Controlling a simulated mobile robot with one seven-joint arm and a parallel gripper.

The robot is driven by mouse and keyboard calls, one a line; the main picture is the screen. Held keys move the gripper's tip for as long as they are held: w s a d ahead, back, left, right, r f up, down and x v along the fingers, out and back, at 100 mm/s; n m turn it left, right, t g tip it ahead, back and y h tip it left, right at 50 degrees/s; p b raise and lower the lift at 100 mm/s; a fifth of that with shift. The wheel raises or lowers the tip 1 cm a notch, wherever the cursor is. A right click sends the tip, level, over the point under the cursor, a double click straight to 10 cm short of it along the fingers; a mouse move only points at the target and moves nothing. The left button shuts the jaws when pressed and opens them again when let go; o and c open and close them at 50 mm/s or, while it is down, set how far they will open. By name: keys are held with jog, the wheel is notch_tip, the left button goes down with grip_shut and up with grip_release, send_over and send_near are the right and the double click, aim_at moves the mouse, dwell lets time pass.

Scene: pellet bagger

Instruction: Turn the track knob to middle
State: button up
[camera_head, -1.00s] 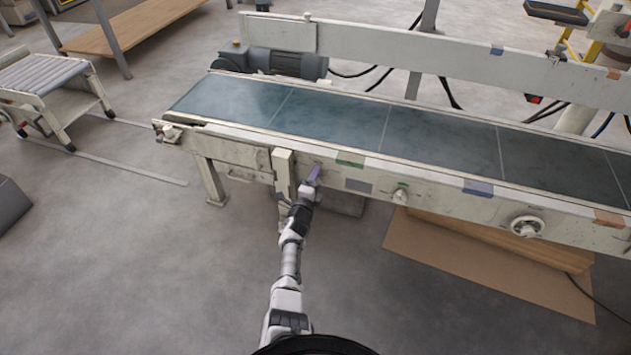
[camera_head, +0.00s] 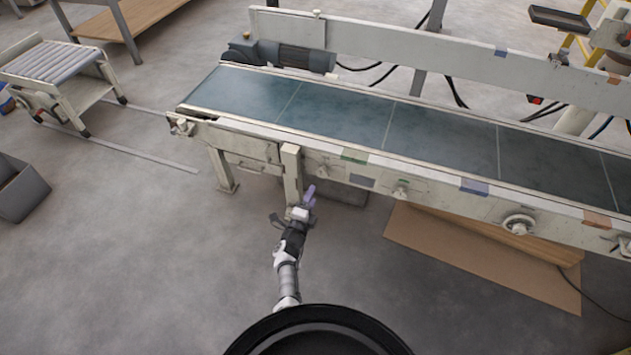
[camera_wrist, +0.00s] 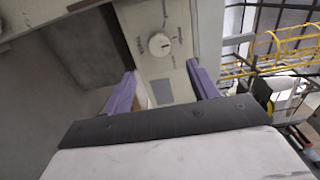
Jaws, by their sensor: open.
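The conveyor's front panel carries a small pale knob (camera_head: 323,171) just right of the white post. In the wrist view a round white knob (camera_wrist: 160,44) sits on a pale panel, with small dark marks around it, too small to read. I take it to be the same knob, but cannot be sure it is the track knob. My gripper (camera_head: 308,194) is in front of and below this knob, apart from it. Its purple fingers (camera_wrist: 163,86) are spread open and empty in the wrist view, with the knob beyond and between them.
The conveyor (camera_head: 235,136) spans the view. Further right on its panel are a second knob (camera_head: 401,191) and a round handwheel (camera_head: 519,224). The white post (camera_head: 291,173) stands close left of my gripper. A brown board (camera_head: 490,259) lies under the conveyor. The floor in front is clear.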

jog(key=shift+p+v, duration=0.45)
jog(key=shift+v, duration=0.85)
